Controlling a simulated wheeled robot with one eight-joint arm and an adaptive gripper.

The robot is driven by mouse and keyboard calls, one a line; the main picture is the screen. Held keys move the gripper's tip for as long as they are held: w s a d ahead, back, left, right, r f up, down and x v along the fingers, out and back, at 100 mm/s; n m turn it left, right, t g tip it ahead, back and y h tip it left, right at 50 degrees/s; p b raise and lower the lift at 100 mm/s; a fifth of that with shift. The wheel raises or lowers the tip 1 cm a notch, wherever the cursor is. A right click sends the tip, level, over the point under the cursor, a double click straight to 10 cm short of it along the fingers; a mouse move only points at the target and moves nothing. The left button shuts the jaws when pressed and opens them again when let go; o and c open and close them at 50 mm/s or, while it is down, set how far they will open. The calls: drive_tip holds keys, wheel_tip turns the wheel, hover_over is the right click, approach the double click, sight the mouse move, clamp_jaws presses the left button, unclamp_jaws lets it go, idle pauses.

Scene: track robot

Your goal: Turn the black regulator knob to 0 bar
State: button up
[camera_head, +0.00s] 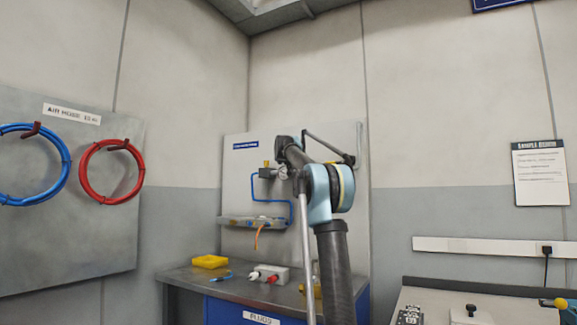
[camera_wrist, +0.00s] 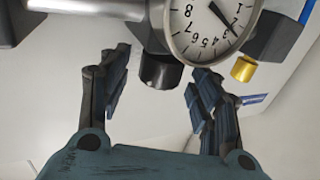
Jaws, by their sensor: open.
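The black regulator knob (camera_wrist: 160,72) hangs below a metal regulator body in the wrist view. A white round gauge (camera_wrist: 205,28) sits beside it, its numbers upside down; its dark needle appears to point between 2 and 3. My gripper (camera_wrist: 164,64) is open, with one finger on each side of the knob in the picture and gaps to both. I cannot tell how far the fingertips reach along the knob. In the head view the regulator assembly (camera_head: 268,173) is small on the back panel, beside my arm's end; the knob is not clear there.
A brass-coloured fitting (camera_wrist: 244,68) is close to the right finger. In the head view, a blue tube (camera_head: 252,190) runs down the panel to a ledge (camera_head: 250,222). A bench (camera_head: 183,272) below holds a yellow tray (camera_head: 210,262) and a grey box with red part (camera_head: 270,273).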

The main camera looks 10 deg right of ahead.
drive_tip(key=shift+x, duration=1.2)
drive_tip(key=c, duration=1.1)
